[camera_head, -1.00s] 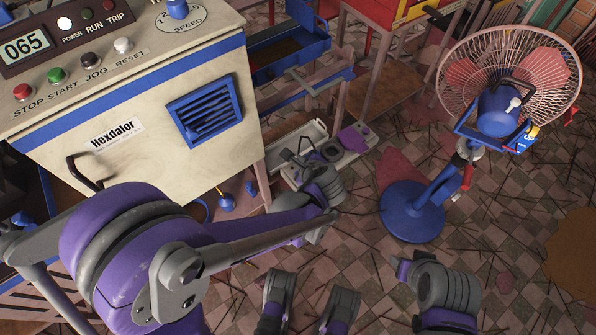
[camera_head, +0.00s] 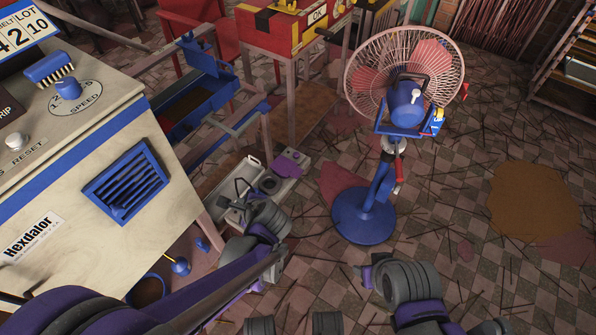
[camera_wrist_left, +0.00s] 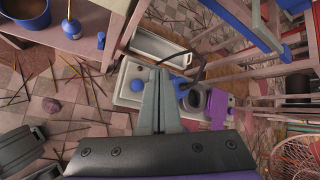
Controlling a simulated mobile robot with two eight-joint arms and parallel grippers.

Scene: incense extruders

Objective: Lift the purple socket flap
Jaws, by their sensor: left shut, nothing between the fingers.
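The purple socket flap (camera_head: 293,162) is on a pale socket strip (camera_head: 284,187) low on the floor, beyond my left gripper. In the left wrist view the flap (camera_wrist_left: 218,106) is right of the fingers, beside a dark ring-shaped socket (camera_wrist_left: 187,94). I cannot tell how far the flap is raised. My left gripper (camera_head: 250,208) is over the near end of the strip. Its fingers (camera_wrist_left: 160,75) are together and empty, apart from the flap in the picture. My right arm (camera_head: 408,283) is at lower right; its fingers are not clear.
A black cable (camera_wrist_left: 205,68) arches over the strip. A pale tray (camera_wrist_left: 158,48) lies beside it. The Hexdalor machine (camera_head: 100,190) stands at left, and rack legs and rails are behind. A blue-based fan (camera_head: 364,215) stands at right. Sticks litter the tiled floor.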

